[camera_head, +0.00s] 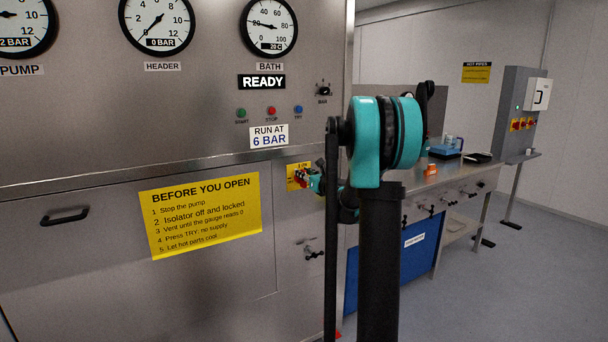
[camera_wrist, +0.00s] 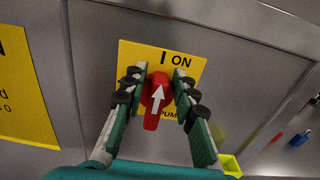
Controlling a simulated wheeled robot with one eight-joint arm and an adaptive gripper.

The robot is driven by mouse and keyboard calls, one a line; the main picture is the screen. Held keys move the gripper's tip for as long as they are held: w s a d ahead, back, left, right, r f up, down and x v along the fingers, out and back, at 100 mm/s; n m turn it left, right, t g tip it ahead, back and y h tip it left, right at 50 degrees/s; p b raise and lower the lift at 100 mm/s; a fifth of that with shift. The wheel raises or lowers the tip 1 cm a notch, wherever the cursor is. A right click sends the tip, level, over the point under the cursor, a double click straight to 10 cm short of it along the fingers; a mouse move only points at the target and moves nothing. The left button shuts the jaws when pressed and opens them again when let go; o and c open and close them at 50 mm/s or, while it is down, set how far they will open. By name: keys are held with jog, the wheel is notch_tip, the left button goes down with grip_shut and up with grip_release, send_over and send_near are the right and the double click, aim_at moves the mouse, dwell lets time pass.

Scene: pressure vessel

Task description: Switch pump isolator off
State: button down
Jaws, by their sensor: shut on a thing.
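The pump isolator is a red rotary handle (camera_wrist: 156,108) with a white arrow, on a yellow plate (camera_wrist: 186,62) lettered "I ON" and "PUMP". The arrow points up toward "I ON", tilted slightly right in the wrist view. My gripper (camera_wrist: 159,92) is shut on the red handle, with one finger on each side of it. In the head view the yellow plate (camera_head: 292,183) sits low on the steel panel, and my gripper (camera_head: 314,182) reaches it from the right. My arm and gripper partly hide the handle there.
The steel panel carries gauges, with HEADER (camera_head: 157,22) reading 0 BAR, and a "READY" display (camera_head: 262,82). Start, stop and try buttons (camera_head: 271,111) sit below. A yellow "BEFORE YOU OPEN" sign (camera_head: 205,214) is left of the isolator. A workbench (camera_head: 465,180) stands at right; the floor there is clear.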

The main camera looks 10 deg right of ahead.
aim_at(294, 177)
jog(key=shift+a+n, duration=0.1)
jog(key=shift+n, duration=0.2)
jog(key=n, duration=0.5)
jog(key=a+f+n, duration=0.1)
jog(key=n, duration=0.4)
jog(key=s+a+f+n, duration=0.1)
jog(key=n, duration=0.4)
jog(key=shift+a+f, duration=0.1)
jog(key=shift+f, duration=0.05)
jog(key=shift+f+n, duration=0.25)
jog(key=shift+n, duration=0.85)
jog(key=shift+w, duration=0.1)
